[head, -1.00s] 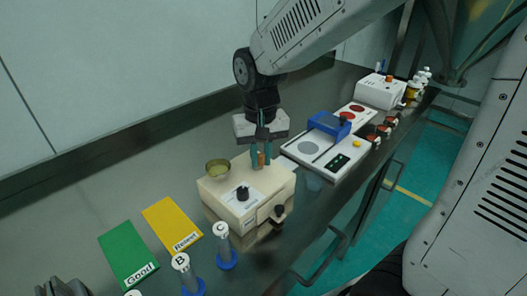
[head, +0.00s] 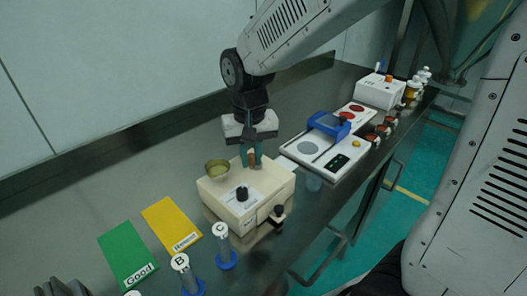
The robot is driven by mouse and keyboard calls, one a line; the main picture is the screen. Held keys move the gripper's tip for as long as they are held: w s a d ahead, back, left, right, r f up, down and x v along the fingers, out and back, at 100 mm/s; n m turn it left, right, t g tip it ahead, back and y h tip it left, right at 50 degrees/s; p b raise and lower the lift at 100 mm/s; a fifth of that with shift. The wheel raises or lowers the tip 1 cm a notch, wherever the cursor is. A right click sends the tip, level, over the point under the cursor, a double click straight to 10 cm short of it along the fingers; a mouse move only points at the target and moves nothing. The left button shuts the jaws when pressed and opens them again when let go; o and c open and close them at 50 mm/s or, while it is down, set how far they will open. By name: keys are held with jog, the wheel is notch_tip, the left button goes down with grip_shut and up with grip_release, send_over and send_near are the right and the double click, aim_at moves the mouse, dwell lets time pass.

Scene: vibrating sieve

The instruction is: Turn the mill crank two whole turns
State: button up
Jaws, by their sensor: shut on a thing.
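A small brown crank handle (head: 252,160) stands upright above the mill's back part. My gripper (head: 251,164) points down from above, its teal fingers shut on the brown handle. The crank arm under the handle is too small or hidden to make out. A dark knob (head: 278,210) sticks out of the mill's front right side.
Green "Good" (head: 127,252) and yellow "Resert"-like (head: 172,224) cards lie left. Vials B (head: 186,274) and C (head: 223,247) stand in front of the mill. A white panel with a blue frame (head: 328,124) and a white box (head: 380,91) stand at right.

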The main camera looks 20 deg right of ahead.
jog(key=shift+a+f, duration=0.1)
jog(key=shift+a, duration=0.05)
jog(key=shift+w+a, duration=0.4)
jog(key=shift+w, duration=0.15)
jog(key=shift+w+a, duration=0.1)
jog(key=shift+w, duration=0.8)
